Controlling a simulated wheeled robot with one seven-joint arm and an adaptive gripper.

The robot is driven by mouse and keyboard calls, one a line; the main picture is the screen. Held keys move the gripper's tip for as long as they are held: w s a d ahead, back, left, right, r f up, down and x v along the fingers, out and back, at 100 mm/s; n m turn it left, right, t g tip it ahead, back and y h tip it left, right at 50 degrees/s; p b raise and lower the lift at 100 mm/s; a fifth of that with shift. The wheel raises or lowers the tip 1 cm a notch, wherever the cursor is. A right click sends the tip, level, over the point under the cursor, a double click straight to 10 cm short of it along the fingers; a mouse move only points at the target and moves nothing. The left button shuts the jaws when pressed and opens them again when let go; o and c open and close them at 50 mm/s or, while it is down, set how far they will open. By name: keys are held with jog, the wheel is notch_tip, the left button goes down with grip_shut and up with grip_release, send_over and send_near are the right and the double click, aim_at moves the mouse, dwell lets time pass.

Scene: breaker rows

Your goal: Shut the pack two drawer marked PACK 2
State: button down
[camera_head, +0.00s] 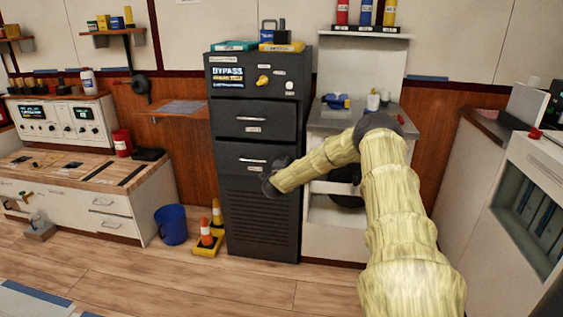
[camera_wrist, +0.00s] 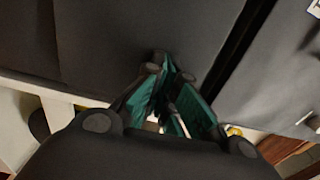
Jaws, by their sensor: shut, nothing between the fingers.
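A dark grey cabinet (camera_head: 262,215) stands upright in the head view, with an upper drawer (camera_head: 232,118) and a lower drawer (camera_head: 232,158), each with a silver bar handle and a small label. The labels are too small to read, so I cannot tell which is PACK 2. I cannot tell clearly how far either drawer stands out. My gripper (camera_head: 268,186) is at the lower right of the lower drawer's front, below its handle. In the wrist view my gripper (camera_wrist: 165,68) is shut and empty, its green-padded fingers close to a dark panel (camera_wrist: 130,35); contact is unclear.
The cabinet top carries a teal case, a yellow case and a small blue item. A blue bucket (camera_head: 171,225) and orange-white cones (camera_head: 206,233) stand on the floor to the left. A white bench unit (camera_head: 325,240) adjoins on the right, behind my arm.

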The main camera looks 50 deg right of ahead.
jog(key=shift+d+r, duration=0.2)
jog(key=shift+r, duration=0.15)
jog(key=p+v, duration=0.1)
jog(key=v, duration=1.3)
jog(key=shift+f+p, duration=0.4)
jog(key=shift+f, duration=0.1)
jog(key=shift+a, duration=0.15)
